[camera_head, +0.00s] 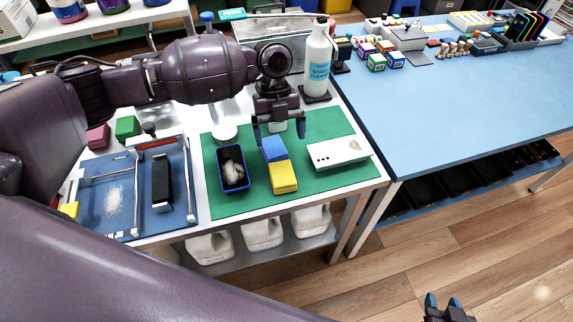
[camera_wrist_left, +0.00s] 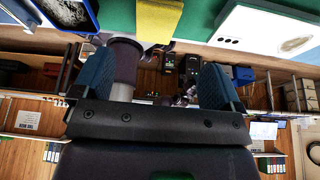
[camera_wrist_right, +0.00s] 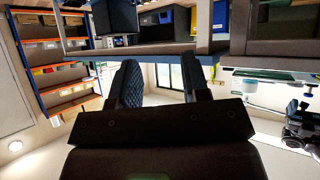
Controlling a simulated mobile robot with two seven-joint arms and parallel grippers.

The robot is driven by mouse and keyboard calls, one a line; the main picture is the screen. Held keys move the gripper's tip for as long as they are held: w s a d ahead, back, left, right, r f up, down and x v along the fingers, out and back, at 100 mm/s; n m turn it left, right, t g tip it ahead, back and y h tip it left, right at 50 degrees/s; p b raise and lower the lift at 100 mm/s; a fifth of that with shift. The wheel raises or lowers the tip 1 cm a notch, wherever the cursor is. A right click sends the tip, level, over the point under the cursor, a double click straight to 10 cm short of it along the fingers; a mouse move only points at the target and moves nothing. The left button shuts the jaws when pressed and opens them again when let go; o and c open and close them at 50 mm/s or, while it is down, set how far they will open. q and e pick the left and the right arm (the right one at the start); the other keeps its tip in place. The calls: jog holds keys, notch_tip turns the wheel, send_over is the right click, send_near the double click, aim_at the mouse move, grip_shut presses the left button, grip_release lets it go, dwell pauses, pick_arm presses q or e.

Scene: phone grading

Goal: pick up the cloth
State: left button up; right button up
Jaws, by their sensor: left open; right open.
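A blue, cloth-like folded piece (camera_head: 273,148) lies on the green mat (camera_head: 232,203), touching or almost touching a yellow block-like piece (camera_head: 283,178) nearer the front; I cannot tell for sure which is cloth and which sponge. My left gripper (camera_head: 279,130) is open and empty, pointing down at the back of the blue piece, apparently above it. In the left wrist view the yellow piece (camera_wrist_left: 160,18) is at the top, beyond the open fingers; the blue piece is not clear there. My right gripper (camera_head: 443,303) is open and empty, low over the floor at the bottom right.
A blue fixture tray (camera_head: 93,210) is at left. The blue table (camera_head: 450,110) has much bare surface.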

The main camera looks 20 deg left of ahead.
pick_arm(q)
jog(key=x, duration=0.4)
jog(key=shift+s+f, duration=0.2)
jog(key=shift+s, duration=0.15)
jog(key=shift+x, duration=2.95)
jog(key=shift+s+a, duration=0.1)
jog(key=c, duration=1)
pick_arm(e)
jog(key=shift+s+d+f, duration=0.1)
jog(key=shift+s+f, duration=0.2)
jog(key=shift+s, duration=0.55)
pick_arm(q)
jog(key=shift+r, duration=0.1)
jog(key=shift+r, duration=0.55)
notch_tip(320, 180, up, 10)
jog(key=p, duration=0.1)
notch_tip(320, 180, up, 9)
send_over(282, 173)
jog(key=shift+f+p, duration=0.1)
jog(key=shift+p, duration=0.3)
pick_arm(e)
jog(key=shift+w+r, duration=0.15)
jog(key=shift+r, duration=0.45)
jog(key=shift+w+r, duration=0.15)
jog(key=shift+r, duration=0.4)
